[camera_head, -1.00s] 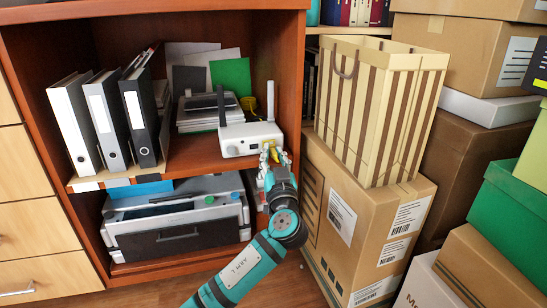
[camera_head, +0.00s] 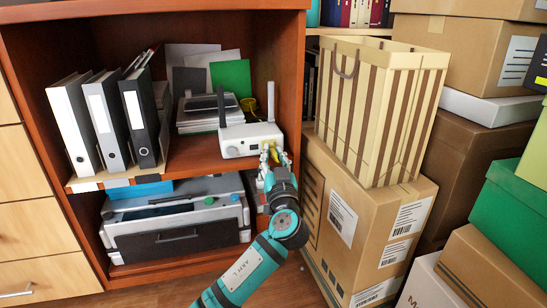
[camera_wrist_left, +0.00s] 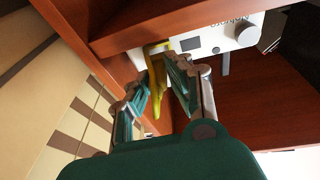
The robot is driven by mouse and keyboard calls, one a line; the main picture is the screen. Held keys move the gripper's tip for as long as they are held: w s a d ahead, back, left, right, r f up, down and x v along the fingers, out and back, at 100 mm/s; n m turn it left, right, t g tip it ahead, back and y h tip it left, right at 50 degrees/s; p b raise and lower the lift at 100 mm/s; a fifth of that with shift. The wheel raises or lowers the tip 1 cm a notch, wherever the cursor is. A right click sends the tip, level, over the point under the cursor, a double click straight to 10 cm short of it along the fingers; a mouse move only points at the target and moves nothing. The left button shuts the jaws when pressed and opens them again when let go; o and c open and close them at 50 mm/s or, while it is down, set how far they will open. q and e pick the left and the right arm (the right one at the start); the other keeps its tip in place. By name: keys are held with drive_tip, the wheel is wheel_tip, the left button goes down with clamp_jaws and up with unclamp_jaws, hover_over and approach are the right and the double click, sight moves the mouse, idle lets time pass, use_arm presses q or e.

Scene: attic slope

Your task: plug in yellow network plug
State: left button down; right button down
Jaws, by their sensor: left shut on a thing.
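The yellow network plug (camera_wrist_left: 157,72) is held between the fingers of my left gripper (camera_wrist_left: 160,88), with its yellow cable hanging down between them. In the wrist view the plug's tip is right at the front of the white router (camera_wrist_left: 198,40); whether it sits inside a port I cannot tell. My right gripper is in neither view.
Binders (camera_head: 105,125) stand on the shelf at left. A printer (camera_head: 175,220) fills the compartment below. The cabinet's right side wall (camera_head: 290,80) is close to my gripper. A striped bag (camera_head: 385,115) stands on a cardboard box (camera_head: 370,220) at the right.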

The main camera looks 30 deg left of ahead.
use_arm(q)
drive_tip(key=shift+w+a+b, duration=0.25)
drive_tip(key=shift+a+b, duration=0.05)
idle(0.6)
drive_tip(key=shift+w+a+b, duration=0.2)
drive_tip(key=shift+w+b, duration=0.05)
drive_tip(key=shift+b, duration=0.5)
idle(1.1)
drive_tip(key=c, duration=1.2)
unclamp_jaws()
drive_tip(key=shift+o, duration=0.2)
drive_tip(key=shift+s+d+f, duration=0.25)
drive_tip(key=shift+s+d, duration=0.15)
drive_tip(key=b+v, duration=0.1)
drive_tip(key=v, duration=0.3)
drive_tip(key=shift+s+d, duration=0.25)
drive_tip(key=shift+s, duration=0.1)
